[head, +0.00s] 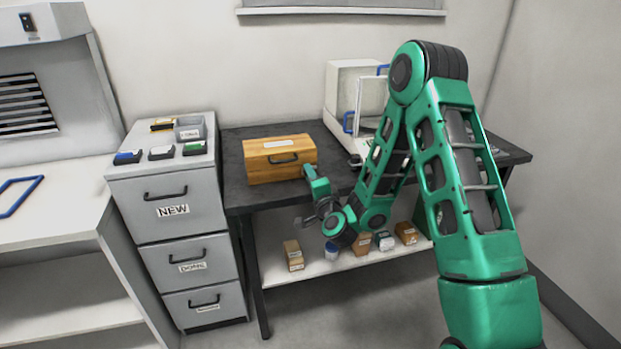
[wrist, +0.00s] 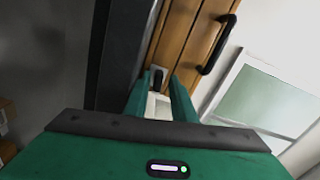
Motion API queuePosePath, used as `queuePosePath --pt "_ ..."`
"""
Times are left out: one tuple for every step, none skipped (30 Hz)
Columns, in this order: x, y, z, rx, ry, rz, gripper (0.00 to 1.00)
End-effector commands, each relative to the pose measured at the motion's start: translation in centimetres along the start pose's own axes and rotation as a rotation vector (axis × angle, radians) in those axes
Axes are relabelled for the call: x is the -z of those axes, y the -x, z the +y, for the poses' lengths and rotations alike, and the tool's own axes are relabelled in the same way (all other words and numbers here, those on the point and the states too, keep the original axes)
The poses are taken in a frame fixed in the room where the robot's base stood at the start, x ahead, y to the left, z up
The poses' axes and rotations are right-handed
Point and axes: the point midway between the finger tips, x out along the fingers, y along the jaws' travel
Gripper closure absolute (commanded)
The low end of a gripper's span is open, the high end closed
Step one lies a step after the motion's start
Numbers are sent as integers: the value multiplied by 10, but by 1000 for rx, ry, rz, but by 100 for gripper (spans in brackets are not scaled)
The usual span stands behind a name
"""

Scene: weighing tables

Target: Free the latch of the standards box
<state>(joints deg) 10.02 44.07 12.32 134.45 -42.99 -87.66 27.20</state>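The standards box, a wooden case (head: 262,172) with a white label and a dark handle, sits closed on the dark table. Its wooden face (wrist: 182,45) fills the upper middle of the wrist view, with the black handle (wrist: 214,46) to the right. A small dark latch (wrist: 157,77) on a pale plate shows on that face, just beyond my fingertips. My gripper (wrist: 158,92) is open, its two green fingers apart on either side of the latch's line. I cannot tell whether they touch it. In the head view my gripper (head: 307,171) is at the box's lower right front.
A white balance with a glass shield (head: 345,95) stands to the right on the dark table (head: 240,145). Several small boxes are on the lower shelf (head: 320,267). A grey drawer cabinet (head: 170,215) stands left, with small cases on top. My arm covers part of the table's right.

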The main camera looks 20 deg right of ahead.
Motion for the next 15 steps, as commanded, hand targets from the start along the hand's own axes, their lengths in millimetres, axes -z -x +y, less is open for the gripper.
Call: queuePosePath --pt "2 0 2 -4 4 3 70" --pt "3 0 3 -4 5 4 70" --pt "3 0 3 -4 5 5 70" --pt "4 0 3 -4 6 6 70" --pt "4 0 3 -4 6 6 70" --pt "4 0 3 -4 7 7 70" --pt "5 0 3 -4 7 7 70" --pt "5 0 3 -4 7 8 70" --pt "5 0 4 -4 7 8 70" --pt "5 0 4 -5 8 8 70" --pt "6 0 4 -5 8 9 70" --pt "6 0 4 -5 8 9 70" --pt "6 0 4 -5 8 9 70" --pt "6 0 4 -5 9 9 70" --pt "6 0 4 -5 13 10 70"
